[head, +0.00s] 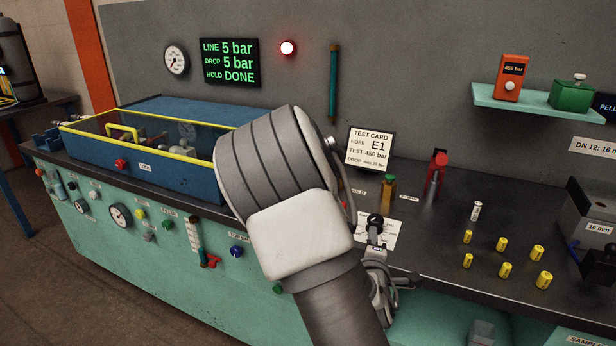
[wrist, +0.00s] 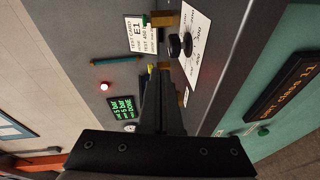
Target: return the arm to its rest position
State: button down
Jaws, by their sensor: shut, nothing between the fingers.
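My arm rises from the bottom middle of the head view as a thick grey and white link (head: 300,240), bent in front of the bench. It hides part of the blue test box and the bench edge. The black knob on a white card (wrist: 180,46) shows beyond and right of the fingertips.
The blue box with yellow-edged lid (head: 180,190) stands left on the bench. The test card (head: 370,148), a red-topped bottle (head: 434,178) and several yellow fittings (head: 505,270) stand right of my arm. A lit red lamp (head: 287,48) and the display reading DONE (head: 230,62) are on the wall.

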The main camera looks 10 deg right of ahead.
jog(key=s+a+r+m+g+y+p, duration=0.65)
jog(key=s+a+r+m, duration=0.3)
jog(key=r, duration=0.35)
jog(key=s+a+r+m+g+p, duration=0.1)
jog(key=s+r+p, duration=0.1)
jog(key=s+r, duration=0.3)
jog(key=s+a+r+m+g+p, duration=0.1)
jog(key=s+r, duration=0.4)
jog(key=s, duration=0.6)
jog(key=shift+a+g+p, duration=0.4)
jog(key=shift+a+g, duration=0.05)
jog(key=shift+a, duration=0.25)
